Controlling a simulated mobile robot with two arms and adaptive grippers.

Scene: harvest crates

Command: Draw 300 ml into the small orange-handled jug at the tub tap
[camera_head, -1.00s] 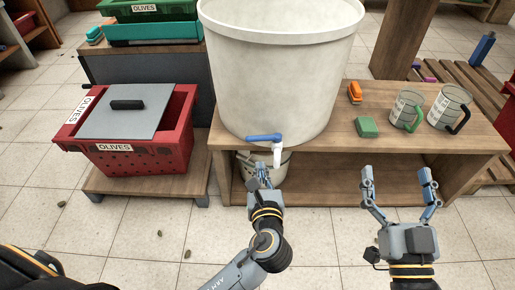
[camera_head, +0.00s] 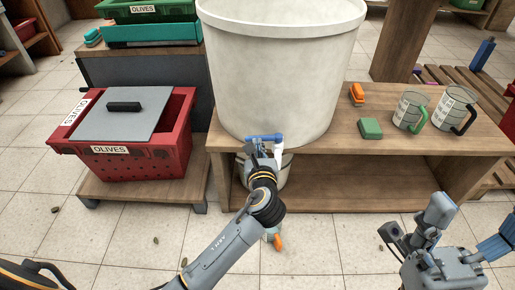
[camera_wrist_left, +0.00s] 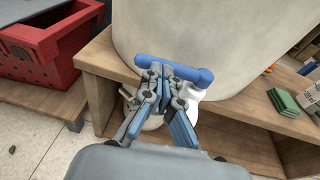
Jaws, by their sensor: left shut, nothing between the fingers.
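The white tub (camera_head: 280,75) stands on a wooden bench. Its tap (camera_head: 264,138) has a blue lever lying crosswise above a white spout. My left gripper (camera_head: 262,146) is shut and empty at the tap, its fingertips close under the lever; the wrist view also shows the lever (camera_wrist_left: 175,68). I cannot tell whether they touch. An orange piece (camera_head: 278,241), perhaps the small jug's handle, shows below my left forearm, which hides the rest. My right gripper (camera_head: 473,212) is open and empty at the lower right, cut by the frame edge.
A pale bucket (camera_head: 286,168) is under the tap. A green-handled jug (camera_head: 409,108), a black-handled jug (camera_head: 453,108), a green block (camera_head: 370,128) and an orange item (camera_head: 357,94) are on the bench. A red olive crate (camera_head: 170,150) stands left.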

